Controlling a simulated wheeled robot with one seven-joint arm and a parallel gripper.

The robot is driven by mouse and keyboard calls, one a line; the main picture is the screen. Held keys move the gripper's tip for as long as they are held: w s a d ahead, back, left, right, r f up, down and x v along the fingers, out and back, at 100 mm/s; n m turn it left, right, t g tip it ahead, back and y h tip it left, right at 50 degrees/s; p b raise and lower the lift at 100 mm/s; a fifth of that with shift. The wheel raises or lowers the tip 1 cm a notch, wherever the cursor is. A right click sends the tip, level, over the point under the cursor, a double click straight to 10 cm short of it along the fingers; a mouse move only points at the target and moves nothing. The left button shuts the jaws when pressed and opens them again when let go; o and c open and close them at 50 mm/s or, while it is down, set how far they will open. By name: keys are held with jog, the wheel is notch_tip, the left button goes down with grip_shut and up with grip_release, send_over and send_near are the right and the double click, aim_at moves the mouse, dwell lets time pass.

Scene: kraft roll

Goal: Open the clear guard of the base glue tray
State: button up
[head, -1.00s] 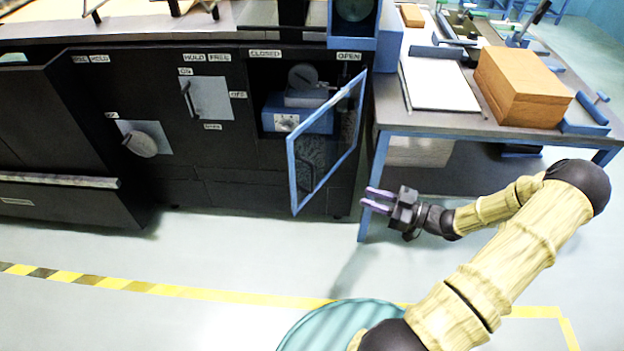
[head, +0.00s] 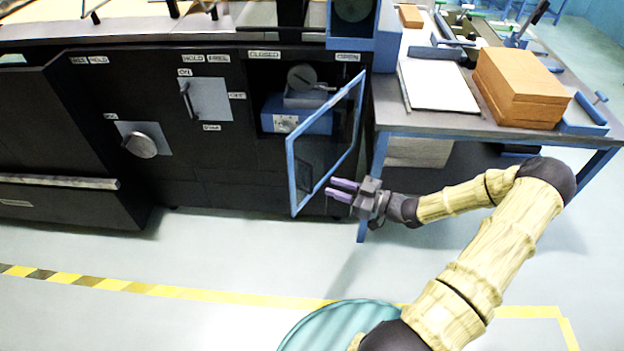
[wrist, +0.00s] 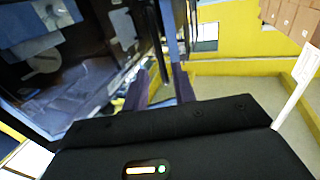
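The clear guard (head: 323,160) is a see-through panel in a blue frame. In the head view it stands swung out from the dark cabinet front, under the labels CLOSED and OPEN. Behind it, the opening holds a blue unit with a grey top (head: 300,116), apparently the glue tray. My gripper (head: 337,188) is at the guard's lower right side, with its purple fingers apart and pointing left towards the panel. Both fingers (wrist: 160,88) also show in the wrist view, with a gap between them. I cannot tell whether they touch the guard.
A blue-legged table (head: 440,122) with an orange-brown box (head: 520,88) stands right of the cabinet, close above my arm. A round knob (head: 141,144) and a lever plate (head: 206,99) are on the cabinet front at left. The floor in front is clear, with a yellow line (head: 220,297).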

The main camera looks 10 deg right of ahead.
aim_at(312, 190)
jog(key=x, duration=0.7)
jog(key=shift+w+a, duration=0.3)
grip_shut()
